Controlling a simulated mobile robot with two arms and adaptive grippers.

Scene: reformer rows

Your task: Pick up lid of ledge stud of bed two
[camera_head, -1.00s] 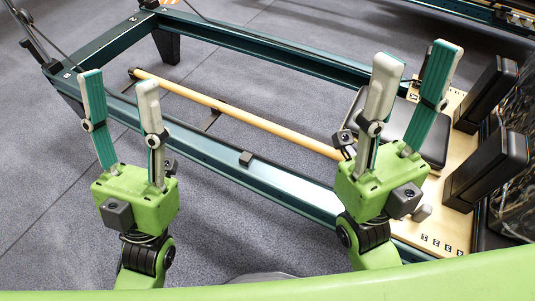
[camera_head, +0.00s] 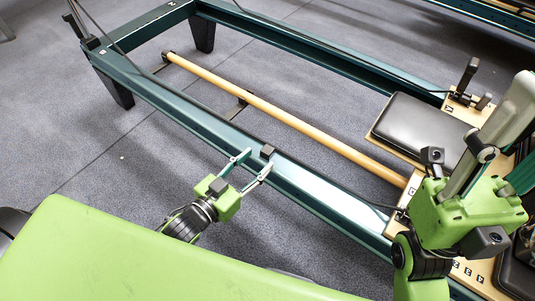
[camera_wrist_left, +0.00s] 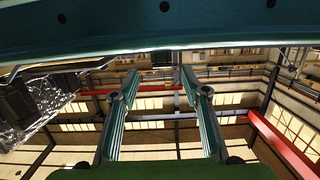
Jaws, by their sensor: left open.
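A small dark block (camera_head: 267,151), which looks like the stud's lid, sits on the near teal rail (camera_head: 315,188) of the bed frame. My left gripper (camera_head: 257,159) is open and empty, low beside that rail. Its fingertips reach the rail at the block, one left of it and one just below it. I cannot tell whether they touch. In the left wrist view the two fingers (camera_wrist_left: 156,82) stand apart, with a dark teal rail surface (camera_wrist_left: 150,30) across the top. My right gripper, at the right edge, has spread fingers, partly cut off.
A wooden bar (camera_head: 285,117) runs inside the frame. A black padded seat (camera_head: 418,125) on a wooden board stands at the right. Grey floor (camera_head: 90,190) is clear at the left. Another frame (camera_head: 480,25) stands at the back right.

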